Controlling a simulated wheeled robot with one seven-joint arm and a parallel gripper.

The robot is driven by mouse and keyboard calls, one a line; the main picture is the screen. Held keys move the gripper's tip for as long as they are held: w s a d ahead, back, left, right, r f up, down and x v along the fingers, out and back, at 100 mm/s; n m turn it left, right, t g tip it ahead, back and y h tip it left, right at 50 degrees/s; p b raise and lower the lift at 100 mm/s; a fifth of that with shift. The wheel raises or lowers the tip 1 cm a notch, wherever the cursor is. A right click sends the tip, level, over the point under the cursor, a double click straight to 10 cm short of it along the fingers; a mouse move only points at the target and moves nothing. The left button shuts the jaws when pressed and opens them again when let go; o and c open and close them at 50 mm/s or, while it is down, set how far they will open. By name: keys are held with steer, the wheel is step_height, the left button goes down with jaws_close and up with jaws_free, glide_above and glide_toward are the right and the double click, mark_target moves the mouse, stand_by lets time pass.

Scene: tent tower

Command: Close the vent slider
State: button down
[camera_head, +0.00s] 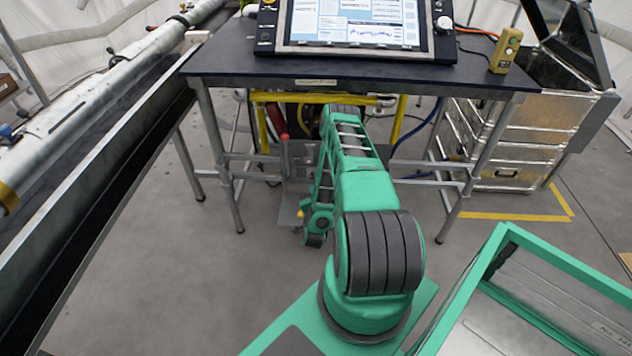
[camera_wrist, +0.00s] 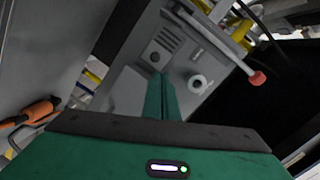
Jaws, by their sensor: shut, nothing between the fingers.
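In the wrist view a grey metal panel (camera_wrist: 128,92) lies in front of my gripper (camera_wrist: 160,82). It carries a small slotted plate (camera_wrist: 170,38) and a pale round fitting (camera_wrist: 198,83). I cannot tell for sure which part is the vent slider. My gripper's green fingers are together and empty, with their tips over the panel between these two parts. Whether they touch it is not clear. A metal rod with a red knob (camera_wrist: 257,78) lies to the right. In the head view my arm reaches under the table, and its fingers cannot be made out there.
A dark table (camera_head: 350,72) with a tablet console (camera_head: 352,22) and a yellow handheld device (camera_head: 506,50) stands above my arm. A red handle (camera_head: 285,146) and yellow frame (camera_head: 312,97) are beneath it. Metal cases (camera_head: 520,138) stand right. An orange handle (camera_wrist: 35,115) is left in the wrist view.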

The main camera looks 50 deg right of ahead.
mark_target(312, 175)
steer(key=s+d+f+x, duration=0.1)
steer(key=x, duration=0.7)
steer(key=shift+w+d+m+h, duration=0.2)
steer(key=shift+m+h, duration=0.1)
steer(key=shift+m, duration=0.1)
steer(key=shift+d, duration=0.1)
